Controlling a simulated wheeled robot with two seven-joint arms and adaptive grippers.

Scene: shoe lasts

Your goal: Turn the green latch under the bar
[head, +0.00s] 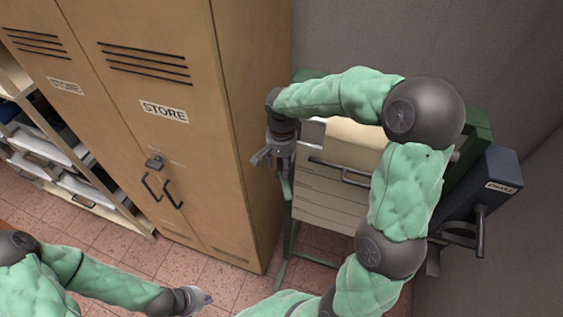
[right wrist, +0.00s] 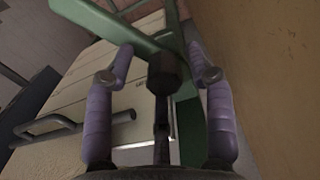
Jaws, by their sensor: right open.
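A green frame stands around a cream drawer-fronted unit (head: 330,190) in the head view. My right gripper (head: 264,158) is at its left side, close to the tan locker. In the right wrist view my right gripper (right wrist: 161,62) is open, its two purple-grey fingers apart. A green bar (right wrist: 108,24) slants across the top and a green upright piece (right wrist: 190,130) runs down between the fingers. A dark round-ended part (right wrist: 163,72) shows between the fingers. I cannot tell which green piece is the latch, or whether anything touches. My left gripper (head: 198,299) is low at the bottom; its jaws are unclear.
A tan locker (head: 180,105) marked STORE stands left of the unit. A dark box (head: 490,185) marked BRAKE with a lever is at the right. Shelves (head: 60,165) with papers are at far left. Tiled floor (head: 120,235) is open in front of the locker.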

